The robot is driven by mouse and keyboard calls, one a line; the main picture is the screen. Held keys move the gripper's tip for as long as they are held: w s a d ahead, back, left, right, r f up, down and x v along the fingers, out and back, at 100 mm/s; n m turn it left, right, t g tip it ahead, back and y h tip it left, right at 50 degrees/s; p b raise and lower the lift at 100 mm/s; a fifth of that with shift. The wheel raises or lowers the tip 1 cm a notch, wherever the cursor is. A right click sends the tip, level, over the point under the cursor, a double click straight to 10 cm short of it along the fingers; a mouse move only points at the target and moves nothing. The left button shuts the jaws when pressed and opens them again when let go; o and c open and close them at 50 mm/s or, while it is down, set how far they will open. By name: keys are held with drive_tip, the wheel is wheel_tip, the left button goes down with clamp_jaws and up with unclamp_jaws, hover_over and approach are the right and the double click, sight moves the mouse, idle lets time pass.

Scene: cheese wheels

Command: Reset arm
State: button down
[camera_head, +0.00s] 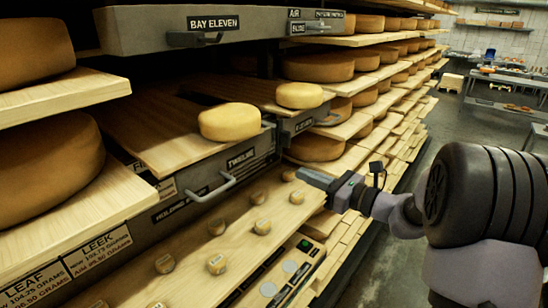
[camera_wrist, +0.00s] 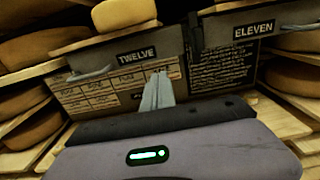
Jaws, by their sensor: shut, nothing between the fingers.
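My gripper (camera_head: 312,177) is at the end of my arm, which reaches in from the right in the head view. Its fingers are together and empty, in front of the bay fronts and above the lower board. In the wrist view the closed gripper (camera_wrist: 158,88) points at the panel under the TWELVE label (camera_wrist: 137,56). The TWELVE drawer handle (camera_head: 212,188) is left of the fingers in the head view. The fingers appear apart from it. The ELEVEN label (camera_wrist: 254,32) is to the right in the wrist view.
Two small cheese wheels (camera_head: 230,122) (camera_head: 299,95) sit on the bay boards. Small labelled pieces (camera_head: 216,264) stand on the lower board (camera_head: 190,285). Shelves of large wheels (camera_head: 318,67) run along the back. A clear aisle floor (camera_head: 432,140) lies to the right, with tables (camera_head: 510,78) beyond.

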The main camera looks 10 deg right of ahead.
drive_tip(key=s+a+f+n+g+h+b, duration=0.1)
drive_tip(key=s+a+f+n+g+b, duration=0.5)
drive_tip(key=s+a+f+b, duration=0.45)
drive_tip(key=s+a+f+n+g+h+b, duration=0.1)
drive_tip(key=s+a+f+n+g+b, duration=0.3)
drive_tip(key=s+a+f+n+b, duration=0.55)
drive_tip(key=s+d+f+n+h+b, duration=0.3)
drive_tip(key=s+f+b, duration=0.3)
drive_tip(key=f, duration=0.3)
drive_tip(key=s+d+f+n+t+h+b, duration=0.1)
drive_tip(key=s+d+f+n+h+b, duration=0.3)
drive_tip(key=f+b, duration=0.4)
drive_tip(key=shift+s+d+f+n+t, duration=0.3)
drive_tip(key=shift+s+d+f+n, duration=0.35)
drive_tip(key=shift+s+f+n, duration=0.25)
drive_tip(key=shift+r, duration=0.1)
